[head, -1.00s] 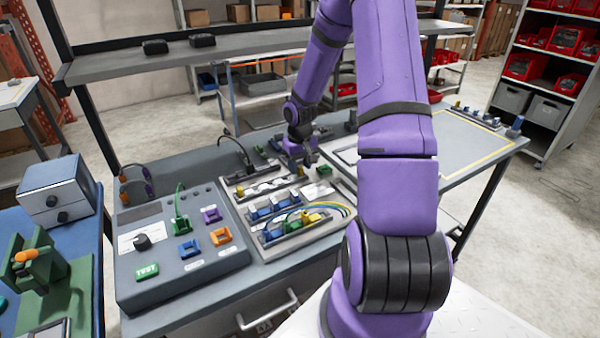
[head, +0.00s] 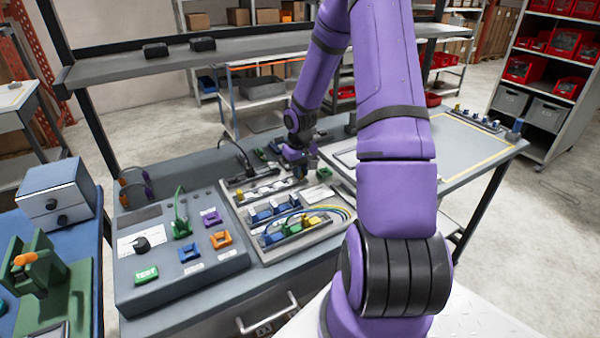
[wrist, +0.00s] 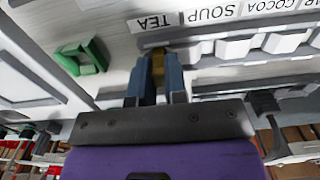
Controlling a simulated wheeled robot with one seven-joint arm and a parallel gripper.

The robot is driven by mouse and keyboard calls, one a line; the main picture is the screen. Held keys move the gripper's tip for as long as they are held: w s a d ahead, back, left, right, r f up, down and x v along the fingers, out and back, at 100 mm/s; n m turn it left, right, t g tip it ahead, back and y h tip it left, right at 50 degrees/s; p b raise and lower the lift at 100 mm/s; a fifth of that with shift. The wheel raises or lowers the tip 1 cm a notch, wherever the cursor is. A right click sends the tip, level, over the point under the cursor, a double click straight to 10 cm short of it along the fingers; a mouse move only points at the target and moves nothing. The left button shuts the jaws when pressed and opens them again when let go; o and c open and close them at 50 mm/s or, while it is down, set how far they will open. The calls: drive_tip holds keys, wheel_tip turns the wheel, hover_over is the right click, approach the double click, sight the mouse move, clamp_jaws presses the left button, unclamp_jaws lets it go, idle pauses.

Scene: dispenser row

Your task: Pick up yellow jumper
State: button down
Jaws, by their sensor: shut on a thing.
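The yellow jumper (wrist: 158,64) is a small mustard-yellow piece between my blue fingertips in the wrist view. My gripper (wrist: 155,82) is shut on it, beside the label reading TEA and the end of a row of pale slots. I cannot tell whether the jumper is seated or clear of the row. In the head view my gripper (head: 299,171) is low over the back right of the grey panel, and the held jumper cannot be made out there.
A green jumper (wrist: 80,57) lies apart from my gripper; it also shows in the head view (head: 325,169). Blue, green and yellow connectors with looped cables (head: 300,221) sit nearer. A grey control box (head: 180,245) stands left. The right table (head: 460,145) is mostly clear.

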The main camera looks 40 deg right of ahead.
drive_tip(key=shift+r, duration=0.65)
wheel_tip(320, 180, up, 2)
drive_tip(key=shift+r, duration=0.1)
drive_tip(key=s+a, duration=0.2)
drive_tip(key=s, duration=0.3)
drive_tip(key=s+a+r, duration=0.1)
drive_tip(key=s+a, duration=0.1)
drive_tip(key=s, duration=0.3)
drive_tip(key=s+a, duration=0.2)
drive_tip(key=s, duration=0.2)
drive_tip(key=shift+s+r, duration=0.15)
drive_tip(key=shift+s, duration=0.25)
drive_tip(key=shift+r, duration=1.05)
wheel_tip(320, 180, up, 3)
drive_tip(key=shift+f, duration=0.1)
drive_tip(key=shift+w, duration=0.1)
